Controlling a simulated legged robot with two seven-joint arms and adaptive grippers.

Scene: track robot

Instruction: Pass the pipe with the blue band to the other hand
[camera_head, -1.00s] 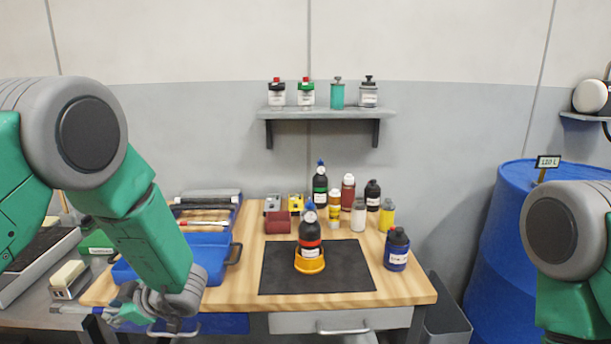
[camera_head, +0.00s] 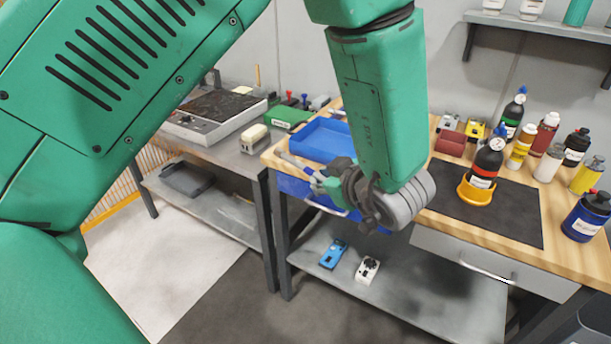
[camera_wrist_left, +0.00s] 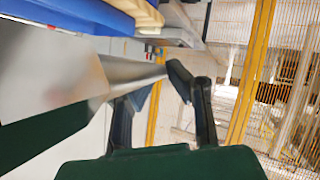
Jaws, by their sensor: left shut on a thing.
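My left gripper (camera_head: 312,178) is shut on a slim grey pipe (camera_head: 294,162), in front of the workbench edge and beside the blue tray. Only a short end of the pipe shows in the head view. In the left wrist view a blurred metallic pipe (camera_wrist_left: 130,76) runs in from the left to the left gripper's dark fingers (camera_wrist_left: 160,100). A bluish patch shows between those fingers, but I cannot tell whether it is a band on the pipe. My right gripper is in neither view.
The blue tray (camera_head: 322,139) lies on the wooden workbench (camera_head: 440,217). Bottles, including a dark one in an orange holder (camera_head: 476,192), stand to the right. A grey side table (camera_head: 222,160) is at left. Open floor (camera_head: 215,312) lies in front.

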